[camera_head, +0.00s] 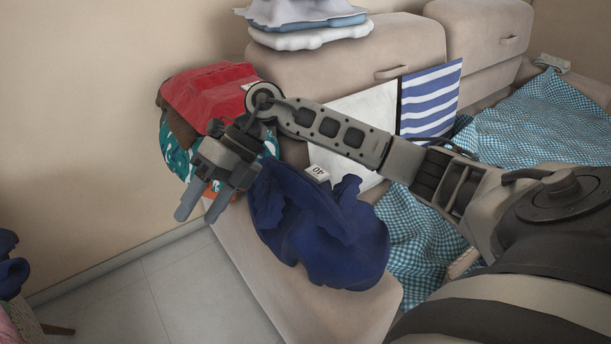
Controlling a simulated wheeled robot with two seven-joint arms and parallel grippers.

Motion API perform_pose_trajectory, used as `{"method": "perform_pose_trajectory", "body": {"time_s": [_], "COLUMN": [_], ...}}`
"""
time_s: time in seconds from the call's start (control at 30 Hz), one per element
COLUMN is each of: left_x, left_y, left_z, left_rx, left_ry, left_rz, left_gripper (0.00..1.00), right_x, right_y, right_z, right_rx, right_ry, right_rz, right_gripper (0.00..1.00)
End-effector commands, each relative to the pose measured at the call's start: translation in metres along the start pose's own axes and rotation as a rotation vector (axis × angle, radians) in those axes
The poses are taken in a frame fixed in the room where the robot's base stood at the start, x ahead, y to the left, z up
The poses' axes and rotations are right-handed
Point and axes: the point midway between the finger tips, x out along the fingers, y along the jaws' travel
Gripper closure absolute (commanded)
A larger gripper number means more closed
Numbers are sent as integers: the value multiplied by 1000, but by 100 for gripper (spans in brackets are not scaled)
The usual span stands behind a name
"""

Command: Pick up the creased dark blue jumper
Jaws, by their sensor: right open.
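My right gripper (203,207) is just left of the jumper, above the sofa's edge and the floor. Its two fingers point down and to the left, are apart and hold nothing. My right arm comes in from the right and passes over the jumper's far side. Whether the gripper touches the jumper is not clear. My left gripper is not in view.
A red cloth (205,92) and a teal patterned cloth (174,150) are piled behind the gripper. A white tag marked 40 (318,173) sits by the jumper. A blue checked cloth (545,120) covers the right of the sofa.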

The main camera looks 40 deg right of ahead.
Motion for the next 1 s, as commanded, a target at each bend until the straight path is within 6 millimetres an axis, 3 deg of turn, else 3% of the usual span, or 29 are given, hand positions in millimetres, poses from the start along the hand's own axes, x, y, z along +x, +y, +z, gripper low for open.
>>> {"method": "perform_pose_trajectory", "body": {"time_s": [0.03,0.1,0.2,0.3,0.4,0.5,0.8,1.0], "left_x": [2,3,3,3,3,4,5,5], "left_y": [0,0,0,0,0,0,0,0], "left_z": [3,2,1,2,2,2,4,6], "left_rx": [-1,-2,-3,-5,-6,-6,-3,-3], "left_ry": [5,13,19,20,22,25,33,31], "left_rz": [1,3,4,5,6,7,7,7], "left_gripper": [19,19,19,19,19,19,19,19], "right_x": [-35,-83,-148,-190,-211,-209,-167,-150], "right_y": [-28,-58,-84,-95,-101,-110,-157,-177], "right_z": [8,10,6,-1,-7,-10,-19,-22], "right_rx": [-1,40,132,212,261,276,273,271], "right_ry": [8,27,33,30,30,34,35,32], "right_rz": [-182,-405,-642,-779,-845,-864,-861,-859], "right_gripper": [45,45,45,45,45,45,45,45]}}
